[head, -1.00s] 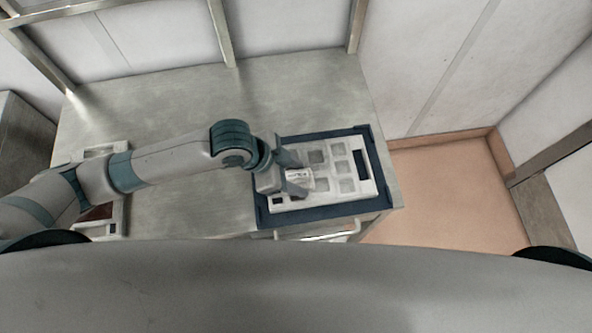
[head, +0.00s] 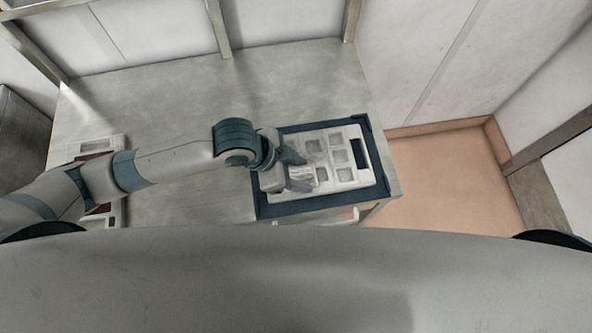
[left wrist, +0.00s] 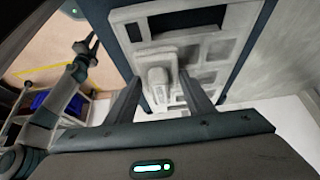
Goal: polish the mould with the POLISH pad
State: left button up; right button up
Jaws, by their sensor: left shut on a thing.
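The mould (head: 369,176) is a pale plate with several square recesses and one dark slot at its right end. It lies in a dark blue frame (head: 310,208) on the bench, and also shows in the wrist view (left wrist: 231,27). My left gripper (head: 301,172) is over the left part of the mould, shut on a pale pad (left wrist: 157,60). In the wrist view the pad's handle lies between the fingers and its flat base faces the mould. I cannot tell whether the base touches the mould. Any wording on the pad is too small to read. An arm that looks like my right one shows at left in the wrist view, its gripper (left wrist: 86,45) small and unclear.
Pale trays with dark reddish contents (head: 98,143) stand at the bench's left, partly behind my left arm. The grey bench top (head: 180,95) is bare behind the arm. The bench ends just right of the frame, above an orange floor (head: 440,190).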

pick_arm(q)
jog(key=shift+w+d, duration=0.25)
jog(key=shift+d, duration=0.8)
jog(key=shift+d, duration=0.1)
jog(key=shift+w+d, duration=0.15)
jog(key=shift+d, duration=0.55)
jog(key=shift+w+d, duration=0.15)
jog(key=shift+d, duration=0.5)
jog(key=shift+d, duration=0.15)
jog(key=shift+w+d, duration=0.15)
jog(key=shift+d, duration=0.55)
jog(key=shift+w+d, duration=0.1)
jog(key=shift+d, duration=0.55)
jog(key=shift+d, duration=0.1)
jog(key=shift+w+d, duration=0.15)
jog(key=shift+d, duration=0.55)
jog(key=shift+w+d, duration=0.15)
jog(key=shift+d, duration=0.5)
